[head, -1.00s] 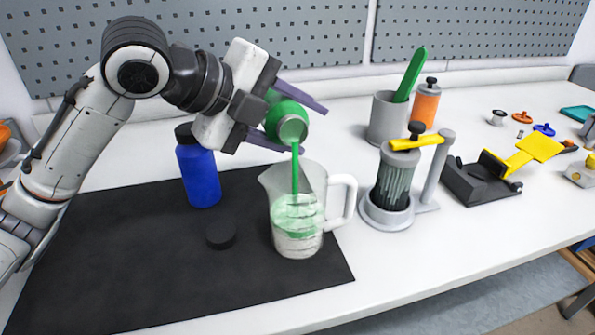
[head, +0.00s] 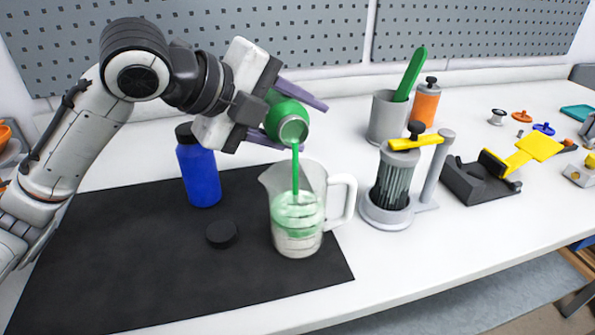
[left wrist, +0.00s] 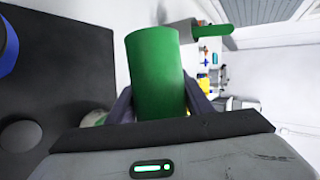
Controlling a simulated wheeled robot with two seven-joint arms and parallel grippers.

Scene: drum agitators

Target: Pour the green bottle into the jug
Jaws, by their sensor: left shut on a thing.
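The green bottle (head: 286,116) is tilted with its mouth facing down towards the jug (head: 297,243). A green stream runs from its mouth into the jug, and green liquid shows inside. The clear jug stands upright at the mat's right edge, its white handle to the right. My left gripper (head: 284,122) is shut on the green bottle above the jug. In the left wrist view the bottle (left wrist: 156,75) lies between the fingers, and its mouth is out of sight there. My right gripper is in neither view.
A blue bottle (head: 200,175) stands on the black mat (head: 120,265) behind a black cap (head: 221,234). To the right are a glass cylinder with a yellow top (head: 392,185), a grey cup (head: 386,120), an orange bottle (head: 426,105) and a black-and-yellow device (head: 480,180). The mat's front is clear.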

